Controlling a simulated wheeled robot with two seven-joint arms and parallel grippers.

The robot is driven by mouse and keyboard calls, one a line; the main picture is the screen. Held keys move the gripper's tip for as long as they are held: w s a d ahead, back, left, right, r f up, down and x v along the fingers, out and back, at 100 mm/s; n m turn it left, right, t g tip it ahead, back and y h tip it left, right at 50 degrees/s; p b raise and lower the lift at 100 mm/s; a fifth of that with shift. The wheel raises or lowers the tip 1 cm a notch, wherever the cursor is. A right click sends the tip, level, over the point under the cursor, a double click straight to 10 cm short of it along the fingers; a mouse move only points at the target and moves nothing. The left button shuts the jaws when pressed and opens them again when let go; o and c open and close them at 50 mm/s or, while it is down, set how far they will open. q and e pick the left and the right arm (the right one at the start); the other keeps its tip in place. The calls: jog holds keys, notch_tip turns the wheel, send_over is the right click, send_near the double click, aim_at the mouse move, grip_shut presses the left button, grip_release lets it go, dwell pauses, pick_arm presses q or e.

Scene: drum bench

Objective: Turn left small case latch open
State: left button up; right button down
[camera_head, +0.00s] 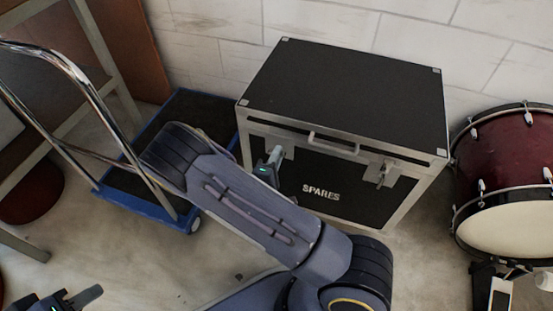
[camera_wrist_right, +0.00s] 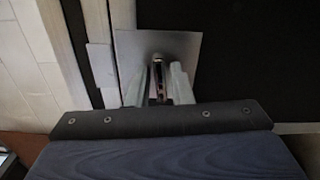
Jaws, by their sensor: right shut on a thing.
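The black case with silver edges and the word SPARES (camera_head: 345,95) stands against the wall. My right gripper (camera_head: 275,156) is at the left part of its front face and covers the left latch in the head view. In the right wrist view, the left latch's metal plate (camera_wrist_right: 185,50) lies on the black face, and its narrow lever (camera_wrist_right: 158,78) stands between the two pale fingers of my right gripper (camera_wrist_right: 158,88), which are shut on it. The lid is down. My left gripper (camera_head: 88,296) is at the bottom left, away from the case; its jaw gap is unclear.
The right latch (camera_head: 384,172) and a carry handle (camera_head: 334,142) are on the case front. A blue-edged trolley (camera_head: 152,207) with a chrome handle stands left of the case. A red bass drum (camera_head: 505,160) stands close on the right. Bare floor lies in front.

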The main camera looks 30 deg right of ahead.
jog(key=shift+f+m, duration=0.1)
jog(key=shift+m, duration=0.5)
jog(key=shift+b, duration=0.3)
jog(key=c, duration=1.5)
grip_release()
jog(key=p+v, duration=0.1)
jog(key=v, duration=0.7)
jog(key=shift+p, duration=0.3)
jog(key=shift+d, duration=0.1)
